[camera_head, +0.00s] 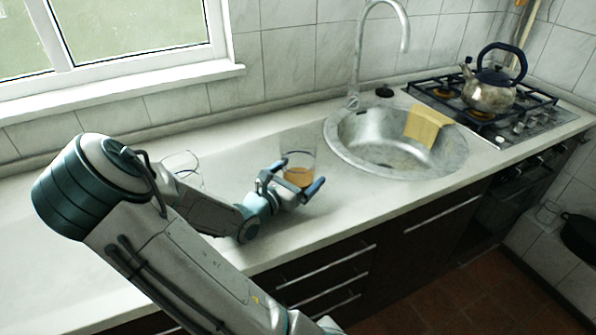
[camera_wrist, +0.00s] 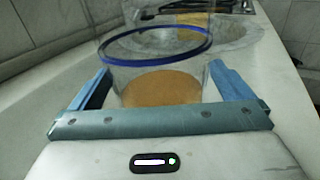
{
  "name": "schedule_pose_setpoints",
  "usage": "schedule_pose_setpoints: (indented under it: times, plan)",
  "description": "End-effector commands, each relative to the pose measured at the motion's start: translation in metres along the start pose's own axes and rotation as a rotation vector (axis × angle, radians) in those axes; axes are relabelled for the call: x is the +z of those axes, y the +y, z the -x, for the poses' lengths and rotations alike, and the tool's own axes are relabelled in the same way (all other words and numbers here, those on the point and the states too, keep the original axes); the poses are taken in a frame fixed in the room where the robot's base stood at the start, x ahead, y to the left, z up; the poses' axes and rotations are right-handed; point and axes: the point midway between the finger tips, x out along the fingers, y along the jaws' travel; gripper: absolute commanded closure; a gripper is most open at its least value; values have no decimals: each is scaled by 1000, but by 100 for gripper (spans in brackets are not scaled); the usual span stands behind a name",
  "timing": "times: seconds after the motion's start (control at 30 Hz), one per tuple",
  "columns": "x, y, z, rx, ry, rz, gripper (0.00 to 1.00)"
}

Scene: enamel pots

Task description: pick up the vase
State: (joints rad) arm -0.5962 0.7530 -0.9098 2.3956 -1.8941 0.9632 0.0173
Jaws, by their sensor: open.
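The likely vase is a clear glass vessel (camera_head: 299,158) with an amber-brown lower part, standing upright on the white counter left of the sink. In the wrist view its blue-rimmed glass (camera_wrist: 156,48) and brown lower part (camera_wrist: 165,90) show between the two blue fingers. My gripper (camera_head: 293,180) is open, low over the counter at the near side of the vessel, with a finger to each side. I see no finger clearly pressing on the glass. The gripper hides part of its base in the head view.
Another clear glass (camera_head: 182,165) stands on the counter to the left, partly hidden behind my arm. The round metal sink (camera_head: 345,150) with a yellow cloth (camera_head: 427,124) and tall faucet (camera_head: 357,60) lies right. A kettle (camera_head: 490,95) sits on the stove (camera_head: 530,105).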

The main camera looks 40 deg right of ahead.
Motion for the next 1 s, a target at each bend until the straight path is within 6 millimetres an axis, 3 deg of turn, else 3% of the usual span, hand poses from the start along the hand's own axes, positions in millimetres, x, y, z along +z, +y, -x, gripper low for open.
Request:
schedule_pose_setpoints:
  times: [0.13,0.37,0.77,1.0]
  plan:
    - [0,0,0,0,0,0,0]
    - [0,0,1,0,0,0,64]
    - [3,0,0,0,-2,-3,66]
    - [15,1,1,1,-2,-3,66]
